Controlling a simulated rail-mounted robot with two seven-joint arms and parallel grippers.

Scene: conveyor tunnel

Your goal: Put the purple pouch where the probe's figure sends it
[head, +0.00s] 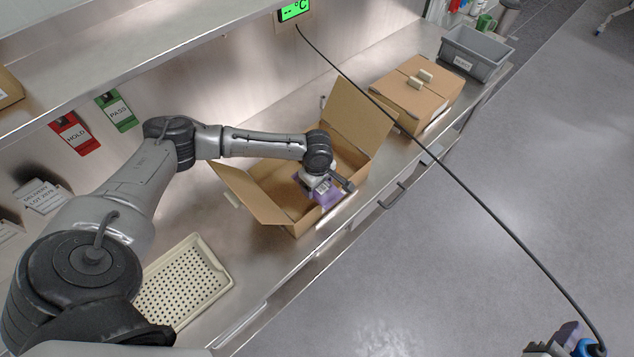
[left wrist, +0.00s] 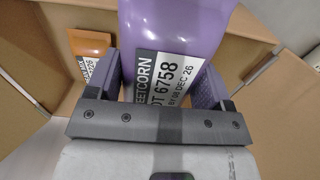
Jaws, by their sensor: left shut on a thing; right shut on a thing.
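My left gripper (head: 322,186) is shut on the purple pouch (head: 328,197), inside the open cardboard box (head: 288,218). In the left wrist view the purple pouch (left wrist: 172,28) sits between the fingers, its white label reading "...EETCORN", "...OT 6758" and "08 DEC 26". An orange pouch (left wrist: 88,45) lies in the box beside it. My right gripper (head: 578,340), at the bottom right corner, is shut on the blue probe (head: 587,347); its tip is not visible. A black cable (head: 455,178) runs from it to the green display (head: 294,10), which shows dashes and "°C".
A red HOLD tag (head: 75,133) and green PASS tag (head: 117,110) are on the back wall, near delivery lot sheets (head: 42,195). A perforated cream tray (head: 185,282) is at the front left. A closed carton (head: 412,95) and grey bin (head: 474,52) stand right.

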